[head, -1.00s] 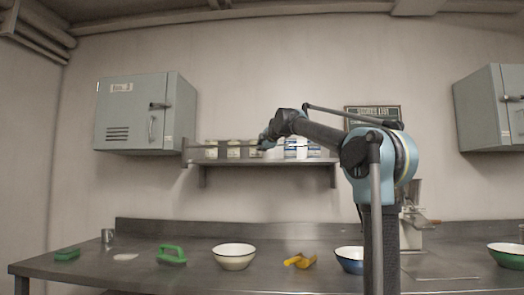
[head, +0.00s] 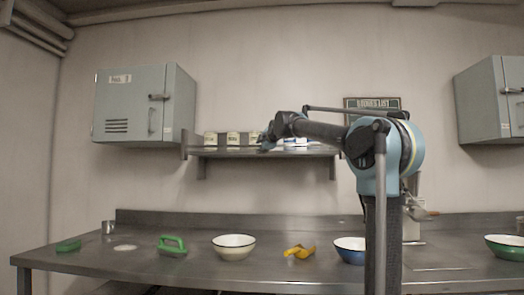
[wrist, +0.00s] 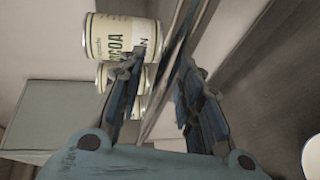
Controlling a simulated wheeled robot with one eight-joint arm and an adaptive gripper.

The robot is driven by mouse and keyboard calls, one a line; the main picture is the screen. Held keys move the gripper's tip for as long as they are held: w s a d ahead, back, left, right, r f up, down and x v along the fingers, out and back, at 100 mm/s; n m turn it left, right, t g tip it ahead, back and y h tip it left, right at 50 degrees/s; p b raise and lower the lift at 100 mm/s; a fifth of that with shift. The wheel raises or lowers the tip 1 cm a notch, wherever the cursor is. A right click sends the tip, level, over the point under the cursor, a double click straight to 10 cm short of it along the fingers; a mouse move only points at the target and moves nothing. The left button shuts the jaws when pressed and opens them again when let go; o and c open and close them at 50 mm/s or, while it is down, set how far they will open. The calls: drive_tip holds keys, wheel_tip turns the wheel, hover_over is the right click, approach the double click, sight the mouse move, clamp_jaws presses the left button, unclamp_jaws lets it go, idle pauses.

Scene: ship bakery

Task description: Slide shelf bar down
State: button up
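The shelf bar (head: 222,148) is a thin metal rail along the front of the wall shelf (head: 240,154). It sits low, near the shelf board, at the foot of the cans. My gripper (head: 265,145) is at the middle of the bar in the head view. In the wrist view, my gripper (wrist: 163,75) has its two fingers apart on either side of the bar (wrist: 157,95), which runs diagonally between them. I see no firm squeeze on it.
Labelled cans (wrist: 120,38) stand on the shelf close to one finger. Grey cabinets hang at left (head: 130,105) and right (head: 485,100). Below, the metal counter (head: 210,275) holds bowls (head: 234,247), a green brush (head: 172,246) and a yellow scoop (head: 299,252).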

drive_tip(key=v, duration=1.2)
drive_tip(key=shift+w+d, duration=0.1)
drive_tip(key=shift+r, duration=0.1)
drive_tip(key=c, duration=0.6)
drive_tip(key=shift+w+a+r+m, duration=0.15)
drive_tip(key=shift+a+r+m, duration=0.05)
drive_tip(key=shift+a+m, duration=0.1)
clamp_jaws()
drive_tip(key=a+r+m+g+h, duration=0.25)
drive_tip(key=r+m, duration=0.35)
drive_tip(key=m, duration=0.5)
drive_tip(key=a+r+m+g+h, duration=0.15)
drive_tip(key=r+m+h, duration=0.3)
drive_tip(key=m, duration=0.55)
drive_tip(key=s+a+f+x, duration=0.1)
drive_tip(key=f+x, duration=0.1)
drive_tip(key=x, duration=1)
drive_tip(key=shift+y, duration=0.4)
